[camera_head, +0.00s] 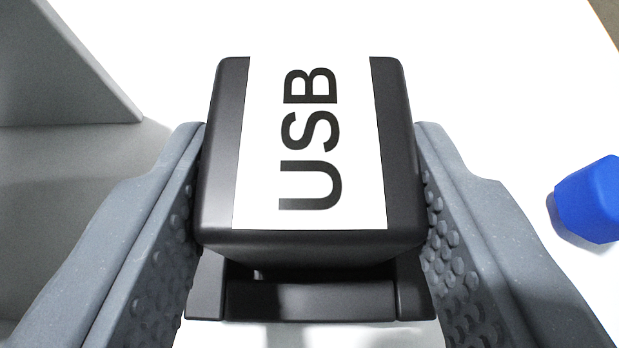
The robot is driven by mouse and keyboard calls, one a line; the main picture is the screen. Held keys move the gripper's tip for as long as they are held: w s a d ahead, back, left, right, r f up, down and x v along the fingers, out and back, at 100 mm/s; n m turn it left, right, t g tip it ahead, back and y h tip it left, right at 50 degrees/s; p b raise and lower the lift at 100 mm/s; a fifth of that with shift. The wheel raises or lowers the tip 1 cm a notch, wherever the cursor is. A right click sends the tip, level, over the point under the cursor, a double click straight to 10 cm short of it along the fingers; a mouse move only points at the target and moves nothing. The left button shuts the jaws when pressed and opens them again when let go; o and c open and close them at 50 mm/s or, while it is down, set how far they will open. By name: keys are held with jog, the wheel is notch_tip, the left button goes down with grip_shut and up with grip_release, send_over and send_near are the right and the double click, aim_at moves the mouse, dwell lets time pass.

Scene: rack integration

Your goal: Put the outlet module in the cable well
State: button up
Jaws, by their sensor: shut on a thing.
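My gripper (312,185) is shut on a black block, whose two sides touch the textured grey fingers. The block (222,160) has a white label marked "USB" on its top face. I take it to be the outlet module; no sockets show on the side facing me. A wider black part with a recess shows below its near edge. Whether the block rests on the white surface or hangs above it, I cannot tell. No cable well can be made out in this view.
A grey, angular structure (60,70) stands at the left, with a grey area in front of it. A blue faceted object (590,200) lies at the right on the white surface (500,80). The white surface behind the block is clear. A brownish patch shows at the top right corner.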

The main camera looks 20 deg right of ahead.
jog(key=o, duration=1.1)
jog(key=b+v, duration=0.1)
jog(key=v, duration=1.2)
jog(key=shift+s+a+r, duration=0.15)
jog(key=shift+s+r, duration=0.05)
jog(key=shift+s, duration=0.15)
